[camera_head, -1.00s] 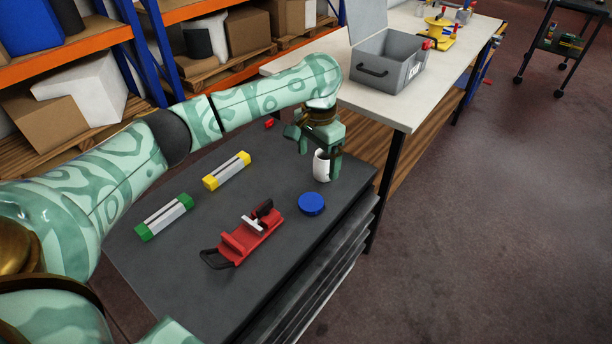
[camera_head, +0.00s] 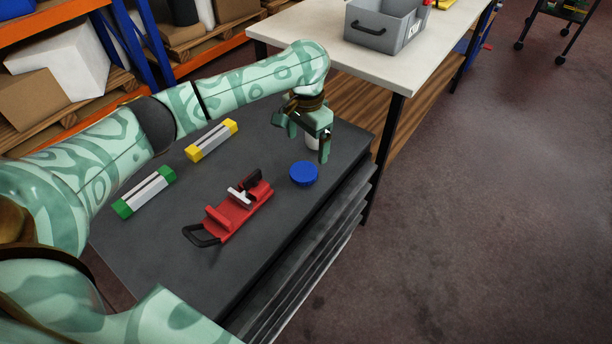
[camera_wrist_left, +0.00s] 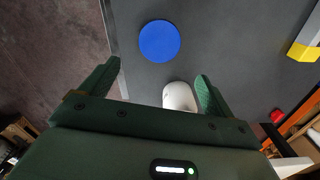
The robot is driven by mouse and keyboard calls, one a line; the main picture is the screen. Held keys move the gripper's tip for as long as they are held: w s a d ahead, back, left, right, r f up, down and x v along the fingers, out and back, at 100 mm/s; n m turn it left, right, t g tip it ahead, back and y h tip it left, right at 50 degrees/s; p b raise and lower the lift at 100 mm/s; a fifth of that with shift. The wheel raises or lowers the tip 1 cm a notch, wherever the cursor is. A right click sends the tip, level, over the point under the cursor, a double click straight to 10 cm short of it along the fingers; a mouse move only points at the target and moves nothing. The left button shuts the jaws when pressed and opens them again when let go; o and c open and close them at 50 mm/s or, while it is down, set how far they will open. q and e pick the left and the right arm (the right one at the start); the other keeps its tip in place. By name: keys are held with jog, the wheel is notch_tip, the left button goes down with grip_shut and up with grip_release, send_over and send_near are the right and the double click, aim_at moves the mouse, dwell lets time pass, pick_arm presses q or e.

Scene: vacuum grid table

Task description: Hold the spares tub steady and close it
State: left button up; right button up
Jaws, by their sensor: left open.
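The spares tub, a small white cylinder (camera_head: 312,143), stands on the dark table, mostly hidden behind my left gripper in the head view. In the left wrist view the tub (camera_wrist_left: 180,97) lies between the fingers, close to the right-hand one; contact cannot be told. The round blue lid (camera_head: 304,173) lies apart on the table in front of the tub; it also shows in the left wrist view (camera_wrist_left: 160,41). My left gripper (camera_head: 306,139) is open and empty, its fingers pointing down. My right gripper is not in view.
A red fixture with a black handle (camera_head: 238,207) lies left of the lid. Yellow-ended (camera_head: 212,141) and green-ended (camera_head: 145,192) bars lie farther left. A white-topped bench (camera_head: 400,68) with a grey toolbox (camera_head: 385,25) stands behind. The table's right edge is close to the lid.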

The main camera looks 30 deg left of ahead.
aim_at(305, 170)
pick_arm(q)
notch_tip(305, 170, down, 2)
jog(key=shift+f+b, duration=0.1)
jog(key=shift+b, duration=0.2)
jog(key=shift+f, duration=0.25)
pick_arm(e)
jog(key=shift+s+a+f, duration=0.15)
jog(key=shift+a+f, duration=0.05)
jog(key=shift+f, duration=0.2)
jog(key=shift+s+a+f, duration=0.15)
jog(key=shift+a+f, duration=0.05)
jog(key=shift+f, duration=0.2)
pick_arm(q)
jog(key=f+b, duration=0.3)
jog(key=s+f+b, duration=0.1)
jog(key=f, duration=0.1)
jog(key=shift+f+b, duration=0.25)
jog(key=shift+b, duration=0.1)
jog(key=shift+r, duration=0.2)
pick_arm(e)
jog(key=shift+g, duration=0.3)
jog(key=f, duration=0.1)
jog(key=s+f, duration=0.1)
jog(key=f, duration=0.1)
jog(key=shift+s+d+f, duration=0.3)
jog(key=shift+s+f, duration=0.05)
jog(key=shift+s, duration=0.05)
pick_arm(q)
jog(key=c, duration=1.1)
